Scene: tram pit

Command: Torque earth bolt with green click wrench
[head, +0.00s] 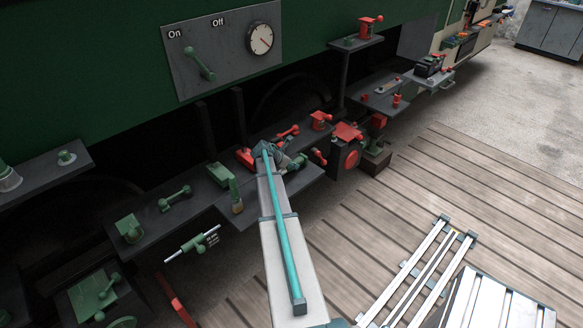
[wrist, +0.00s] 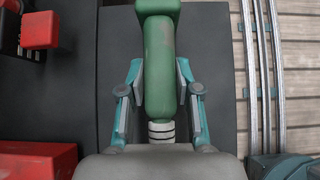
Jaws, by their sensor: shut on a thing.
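My gripper (wrist: 160,88) is shut on a green handle, which I take for the green click wrench (wrist: 160,65). Its pads press on both sides of the handle. A pale collar with dark rings shows at the palm end, and a darker green block at the far end. In the head view my gripper (head: 266,151) is over the dark shelf below the green vehicle side, and a green part shows just right of it. I cannot pick out the earth bolt with certainty.
Red fittings (head: 346,133) stand on and beside the shelf, close to my gripper; a red block (wrist: 40,30) shows at the wrist view's left. Green fittings (head: 174,198) are to the left. A silver rail frame (head: 420,265) lies on the wooden decking (head: 470,190), mostly clear.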

